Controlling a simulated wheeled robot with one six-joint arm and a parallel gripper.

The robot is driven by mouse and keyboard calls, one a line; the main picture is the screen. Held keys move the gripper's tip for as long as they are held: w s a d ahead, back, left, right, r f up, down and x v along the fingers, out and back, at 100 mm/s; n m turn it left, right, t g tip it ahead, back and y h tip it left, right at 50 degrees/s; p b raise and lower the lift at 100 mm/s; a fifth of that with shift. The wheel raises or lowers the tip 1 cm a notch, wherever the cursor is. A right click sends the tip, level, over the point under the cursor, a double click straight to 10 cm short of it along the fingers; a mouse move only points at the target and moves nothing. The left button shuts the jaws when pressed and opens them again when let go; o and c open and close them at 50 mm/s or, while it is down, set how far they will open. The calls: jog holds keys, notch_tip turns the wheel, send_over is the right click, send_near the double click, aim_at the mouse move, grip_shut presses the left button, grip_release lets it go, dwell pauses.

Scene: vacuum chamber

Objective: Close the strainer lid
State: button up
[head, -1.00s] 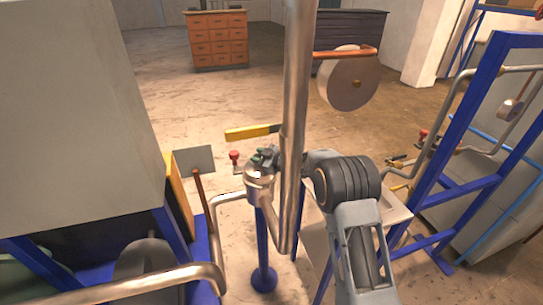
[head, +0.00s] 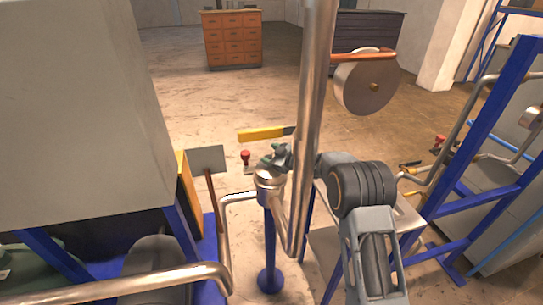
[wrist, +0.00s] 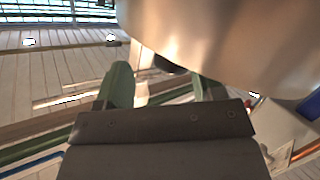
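A short steel pot (head: 268,182) on a blue post stands just left of the tall steel pipe; it may be the strainer. I cannot make out its lid for certain. My gripper (head: 276,156), with green fingers, is just above the pot's top, partly hidden by the pipe. In the wrist view the green fingers of my gripper (wrist: 162,88) stand apart. A large curved metal surface (wrist: 235,40) fills the upper right and covers part of the right finger. A small dark part (wrist: 170,64) shows beyond the gap; I cannot tell whether it is touched.
The tall steel pipe (head: 312,110) stands close in front of my gripper. A yellow-handled lever (head: 262,133) and a red knob (head: 245,157) are behind the pot. A grey disc (head: 364,84) with a copper-coloured bar is at upper right. A blue frame (head: 485,135) stands right.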

dwell(0.3)
jog(key=shift+s+d, duration=0.1)
jog(key=b+v, duration=0.2)
jog(key=v, duration=1.1)
jog(key=shift+d+b, duration=0.2)
jog(key=shift+b, duration=0.1)
jog(key=shift+s, duration=0.1)
